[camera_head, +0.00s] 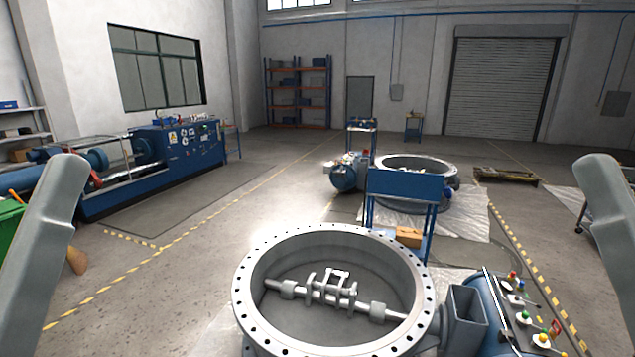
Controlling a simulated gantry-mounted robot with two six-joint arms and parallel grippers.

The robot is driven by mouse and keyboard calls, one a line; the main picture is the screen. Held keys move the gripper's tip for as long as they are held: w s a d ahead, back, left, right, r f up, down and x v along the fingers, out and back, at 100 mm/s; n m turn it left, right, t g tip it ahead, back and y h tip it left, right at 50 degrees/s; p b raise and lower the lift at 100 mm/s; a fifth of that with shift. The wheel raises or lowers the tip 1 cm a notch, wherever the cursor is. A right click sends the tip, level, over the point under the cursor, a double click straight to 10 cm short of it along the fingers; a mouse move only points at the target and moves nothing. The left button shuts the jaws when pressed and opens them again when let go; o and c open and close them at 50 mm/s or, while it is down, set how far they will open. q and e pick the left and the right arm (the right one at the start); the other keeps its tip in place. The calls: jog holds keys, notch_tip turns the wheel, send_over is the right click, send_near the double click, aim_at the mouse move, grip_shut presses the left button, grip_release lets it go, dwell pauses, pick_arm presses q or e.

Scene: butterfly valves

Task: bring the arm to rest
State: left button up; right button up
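My two grey arms show at the picture's edges in the head view. The left arm rises along the left edge and the right arm along the right edge. Both grippers are outside the view, so I cannot see whether they are open or shut. Neither visible arm part touches anything in view. A large grey butterfly valve (258,318) lies open side up in the front middle, with a shaft and bracket (335,283) across its inside.
A blue actuator with buttons (490,318) adjoins the valve at the right. A blue stand (405,187) and a second valve (414,165) are behind it. A blue machine (177,150) stands at the left. Open floor (215,240) lies between the machine and the front valve.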

pick_arm(q)
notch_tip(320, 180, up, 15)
jog(key=p, duration=1.2)
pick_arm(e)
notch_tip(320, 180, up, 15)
